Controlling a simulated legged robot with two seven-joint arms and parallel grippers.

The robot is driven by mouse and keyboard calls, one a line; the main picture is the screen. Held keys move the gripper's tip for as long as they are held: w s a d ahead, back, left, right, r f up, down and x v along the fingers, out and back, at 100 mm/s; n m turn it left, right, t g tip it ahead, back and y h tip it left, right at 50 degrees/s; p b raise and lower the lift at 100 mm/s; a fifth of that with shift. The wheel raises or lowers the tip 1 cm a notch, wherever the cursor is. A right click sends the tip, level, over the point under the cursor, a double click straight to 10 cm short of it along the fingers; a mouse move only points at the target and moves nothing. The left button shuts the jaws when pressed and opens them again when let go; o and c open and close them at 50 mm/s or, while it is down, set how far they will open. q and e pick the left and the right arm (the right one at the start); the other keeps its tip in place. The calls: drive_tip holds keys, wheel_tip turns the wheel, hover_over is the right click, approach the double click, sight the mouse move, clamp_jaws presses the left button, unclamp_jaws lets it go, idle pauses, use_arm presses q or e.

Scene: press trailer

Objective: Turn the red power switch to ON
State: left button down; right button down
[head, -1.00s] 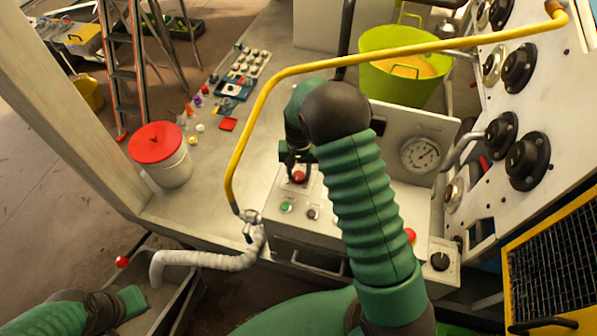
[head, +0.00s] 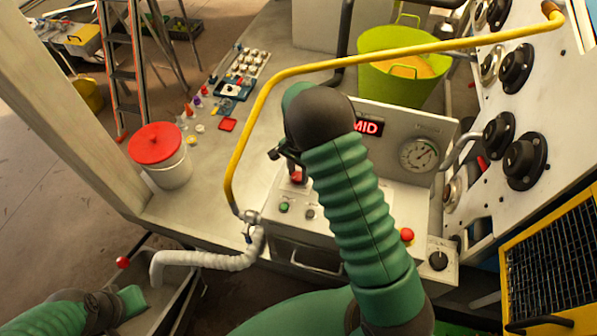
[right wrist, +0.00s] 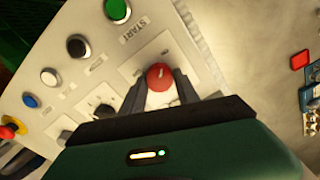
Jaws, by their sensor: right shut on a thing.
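The red power switch is a round red knob (right wrist: 160,77) with a pale mark, on the white panel plate in the right wrist view. In the head view the knob (head: 297,177) shows at the upper left of the control box. My right gripper (right wrist: 161,84) is shut on it, one dark finger on each side. In the head view my right gripper (head: 290,163) comes down on the knob from above, partly hidden by my green arm. The switch's ON label cannot be read. My left arm shows at the lower left, but its fingers do not show.
The control box (head: 330,228) carries a green button (head: 284,207), a black button (head: 310,214) and a red button (head: 407,235). A lit sign (head: 367,127) reads MID. A yellow rail (head: 330,64) curves around the box. A red-lidded bucket (head: 158,155) stands left.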

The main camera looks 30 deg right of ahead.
sight(297, 175)
drive_tip(key=shift+s+a+f, duration=0.15)
drive_tip(key=shift+s, duration=0.05)
drive_tip(key=c, duration=1.2)
unclamp_jaws()
drive_tip(key=shift+c, duration=0.2)
drive_tip(key=o, duration=0.3)
drive_tip(key=shift+w, duration=0.1)
drive_tip(key=shift+o, duration=0.2)
drive_tip(key=shift+w, duration=0.1)
drive_tip(key=shift+r, duration=0.4)
wheel_tip(297, 175, up, 16)
drive_tip(key=b, duration=0.3)
